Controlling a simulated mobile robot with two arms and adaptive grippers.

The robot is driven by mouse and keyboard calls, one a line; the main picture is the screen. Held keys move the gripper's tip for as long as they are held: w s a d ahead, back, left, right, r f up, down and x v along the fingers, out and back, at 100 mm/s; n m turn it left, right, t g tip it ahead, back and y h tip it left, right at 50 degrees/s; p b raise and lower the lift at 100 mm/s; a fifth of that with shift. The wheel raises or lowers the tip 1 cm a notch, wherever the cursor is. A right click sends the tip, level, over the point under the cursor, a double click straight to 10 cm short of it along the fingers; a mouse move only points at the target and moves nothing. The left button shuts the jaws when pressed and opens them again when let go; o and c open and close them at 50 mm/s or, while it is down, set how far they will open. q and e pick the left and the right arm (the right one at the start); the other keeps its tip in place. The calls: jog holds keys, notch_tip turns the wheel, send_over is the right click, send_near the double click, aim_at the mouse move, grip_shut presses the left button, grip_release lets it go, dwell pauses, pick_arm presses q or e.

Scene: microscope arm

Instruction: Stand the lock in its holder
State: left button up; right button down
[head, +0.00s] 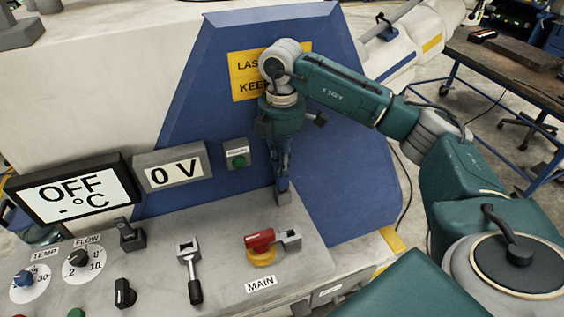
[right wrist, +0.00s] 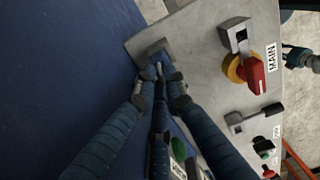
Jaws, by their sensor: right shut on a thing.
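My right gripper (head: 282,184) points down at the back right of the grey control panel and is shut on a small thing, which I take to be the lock. The fingers hide nearly all of it, so I cannot make out its shape. A small grey block (head: 282,197), perhaps the holder, stands on the panel right at the fingertips. In the right wrist view the closed fingertips (right wrist: 164,82) meet at the edge of this grey block (right wrist: 152,50). I cannot tell whether the lock is seated in it. My left gripper is out of view.
A red MAIN switch (head: 260,239) on a yellow base is in front of the gripper, with a black-handled lever (head: 190,270) to its left. A blue wall (head: 320,110) rises close behind. A green button (head: 239,160) is at left.

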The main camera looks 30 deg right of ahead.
jog(key=shift+f, duration=0.35)
jog(key=c, duration=1.7)
grip_release()
jog(key=shift+c, duration=0.2)
notch_tip(320, 180, up, 12)
